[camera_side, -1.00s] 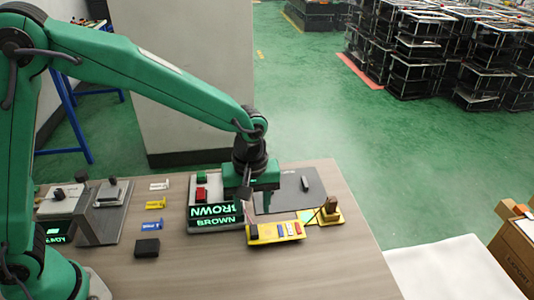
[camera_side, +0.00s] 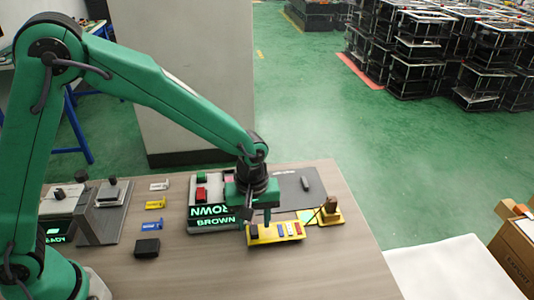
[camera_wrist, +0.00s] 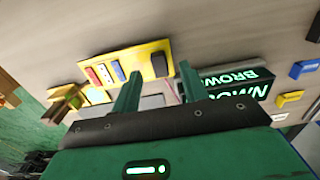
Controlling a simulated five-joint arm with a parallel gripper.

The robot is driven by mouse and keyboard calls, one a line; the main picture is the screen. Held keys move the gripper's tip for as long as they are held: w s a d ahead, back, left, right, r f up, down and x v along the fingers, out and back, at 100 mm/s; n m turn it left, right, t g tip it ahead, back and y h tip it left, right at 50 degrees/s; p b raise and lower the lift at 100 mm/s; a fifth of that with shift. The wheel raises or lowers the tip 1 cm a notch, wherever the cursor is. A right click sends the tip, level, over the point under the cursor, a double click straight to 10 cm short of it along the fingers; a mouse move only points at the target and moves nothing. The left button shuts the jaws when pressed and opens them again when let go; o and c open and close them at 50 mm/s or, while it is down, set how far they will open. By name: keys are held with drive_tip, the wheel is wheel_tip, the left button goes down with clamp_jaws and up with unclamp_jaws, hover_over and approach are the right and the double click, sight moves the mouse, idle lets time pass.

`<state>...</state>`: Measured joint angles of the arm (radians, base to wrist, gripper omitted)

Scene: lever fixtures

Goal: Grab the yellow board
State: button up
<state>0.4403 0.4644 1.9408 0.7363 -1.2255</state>
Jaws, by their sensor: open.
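The yellow board (camera_side: 267,235) lies on the table, carrying a black block, a blue piece and red and white pieces. It also shows in the wrist view (camera_wrist: 138,62), at the upper left of centre. My gripper (camera_side: 256,215) is open and points down just above and behind the board's black-block end. In the wrist view my gripper (camera_wrist: 160,70) has its two fingers apart, with the board's black-block end showing near and beyond the fingertips. Nothing is held. I cannot tell whether a finger touches the board.
A panel with lit BROWN text (camera_side: 215,222) stands left of the board. A brown-and-yellow lever fixture (camera_side: 330,212) is close on its right. A dark mat (camera_side: 298,185) lies behind. A black block (camera_side: 147,248) and small coloured tags are at left. The table front is clear.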

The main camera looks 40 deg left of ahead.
drive_tip(key=shift+f, duration=1.25)
clamp_jaws()
